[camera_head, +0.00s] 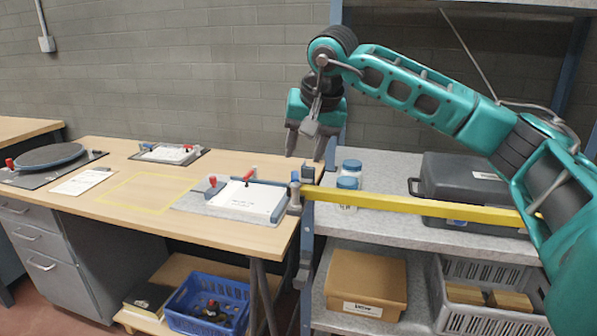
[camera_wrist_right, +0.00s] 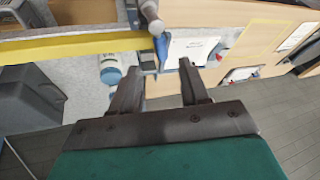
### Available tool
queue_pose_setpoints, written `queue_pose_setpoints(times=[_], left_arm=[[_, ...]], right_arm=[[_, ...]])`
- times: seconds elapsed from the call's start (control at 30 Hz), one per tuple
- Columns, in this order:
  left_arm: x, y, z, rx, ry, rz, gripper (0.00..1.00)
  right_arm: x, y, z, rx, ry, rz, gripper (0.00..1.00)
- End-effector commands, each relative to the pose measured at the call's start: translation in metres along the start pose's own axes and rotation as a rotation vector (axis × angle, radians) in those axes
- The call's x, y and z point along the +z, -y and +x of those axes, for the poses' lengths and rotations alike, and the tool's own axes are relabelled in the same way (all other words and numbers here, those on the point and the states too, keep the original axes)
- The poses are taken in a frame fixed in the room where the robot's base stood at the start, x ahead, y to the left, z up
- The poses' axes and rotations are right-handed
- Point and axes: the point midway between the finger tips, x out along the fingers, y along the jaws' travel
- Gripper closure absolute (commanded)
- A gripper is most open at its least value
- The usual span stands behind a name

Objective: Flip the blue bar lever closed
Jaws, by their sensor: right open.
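A small blue lever (camera_head: 295,177) stands roughly upright at the left end of a long yellow bar (camera_head: 420,205), by a grey clamp-like fitting at the table's right edge. In the right wrist view the blue lever (camera_wrist_right: 162,50) lies just beyond and between the fingertips, apart from them as far as I can see. My right gripper (camera_head: 305,147) points down above the lever with its fingers open and empty. The right wrist view also shows its open fingers (camera_wrist_right: 160,72). My left gripper is not in view.
A clamped white board (camera_head: 245,200) with red handles is left of the lever. Two blue-lidded jars (camera_head: 348,175) stand behind the yellow bar. A dark case (camera_head: 465,180) sits on the shelf. A blue crate (camera_head: 208,303) is below. Open air surrounds the gripper.

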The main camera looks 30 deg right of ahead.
Motion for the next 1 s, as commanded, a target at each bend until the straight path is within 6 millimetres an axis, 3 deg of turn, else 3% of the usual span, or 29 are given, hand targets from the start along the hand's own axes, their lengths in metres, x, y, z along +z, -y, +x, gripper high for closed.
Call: queue_pose_setpoints(times=[0.2,0.4,0.77,1.0], left_arm=[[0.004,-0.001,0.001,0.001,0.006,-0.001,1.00],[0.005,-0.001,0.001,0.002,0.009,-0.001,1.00],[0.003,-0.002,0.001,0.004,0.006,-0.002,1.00],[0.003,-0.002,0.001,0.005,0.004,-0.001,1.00]], right_arm=[[0.001,0.000,0.043,0.000,0.002,0.001,0.55],[0.000,0.001,0.063,-0.002,0.001,0.000,0.55],[0.000,0.001,0.068,-0.003,0.000,0.000,0.55],[0.000,0.001,0.067,-0.003,0.000,0.000,0.78]])
